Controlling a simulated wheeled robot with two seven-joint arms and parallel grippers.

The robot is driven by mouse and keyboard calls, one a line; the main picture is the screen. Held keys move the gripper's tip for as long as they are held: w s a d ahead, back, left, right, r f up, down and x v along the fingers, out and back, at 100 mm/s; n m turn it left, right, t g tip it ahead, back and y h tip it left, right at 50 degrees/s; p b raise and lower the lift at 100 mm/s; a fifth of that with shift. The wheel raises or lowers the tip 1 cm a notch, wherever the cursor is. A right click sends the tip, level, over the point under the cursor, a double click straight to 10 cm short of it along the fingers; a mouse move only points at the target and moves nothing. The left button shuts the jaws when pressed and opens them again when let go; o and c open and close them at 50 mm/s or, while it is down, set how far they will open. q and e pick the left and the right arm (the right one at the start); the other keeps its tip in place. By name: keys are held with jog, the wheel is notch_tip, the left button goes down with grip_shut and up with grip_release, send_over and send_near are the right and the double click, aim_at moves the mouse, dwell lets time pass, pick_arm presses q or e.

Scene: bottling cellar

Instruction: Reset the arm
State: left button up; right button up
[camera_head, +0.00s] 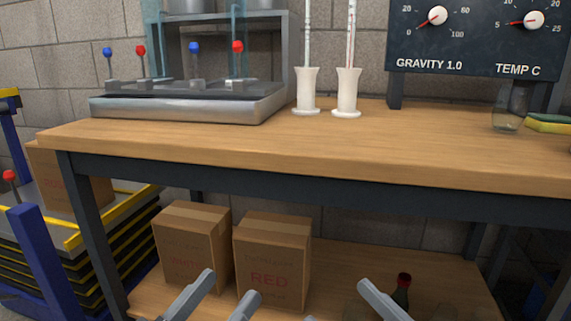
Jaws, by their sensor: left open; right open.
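My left gripper (230,286) shows at the bottom edge of the head view, its two grey fingers apart with nothing between them. It appears in front of the cardboard boxes on the lower shelf. My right gripper (338,301) is at the bottom edge further right. One of its fingers shows clearly, the other only as a tip at the frame's edge. It is open, and I see nothing held in it. The rest of both arms is out of the picture.
A wooden workbench (200,146) crosses the view, bearing a bottling unit (180,108), two white-based cylinders (306,92) (347,95), a glass (508,108) and a gauge panel (470,48). Boxes (192,255) (270,265) and a dark bottle (401,292) stand below. The bench's front middle is clear.

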notch_tip(320, 180, up, 5)
jog(key=w+d+m+h+p, duration=0.2)
jog(key=m+h+p, duration=0.15)
jog(key=p, duration=0.95)
pick_arm(q)
jog(key=s+a+r+n+g+y+p, duration=0.2)
jog(key=s+a+r+g+y+p, duration=0.2)
jog(key=p, duration=1.7)
jog(key=a+g+y, duration=0.2)
jog(key=g+y, duration=0.1)
jog(key=y, duration=0.1)
jog(key=shift+s+a+n+g+p, duration=0.2)
jog(key=shift+s+n+g+p, duration=0.1)
jog(key=shift+s+n+g, duration=0.1)
pick_arm(e)
jog(key=s+d+m+g+h, duration=0.1)
jog(key=s+d+g+h, duration=0.3)
jog(key=s+g+h, duration=0.1)
jog(key=shift+s+d+r+g, duration=0.2)
jog(key=shift+s+r+g, duration=0.2)
jog(key=shift+s+g, duration=0.2)
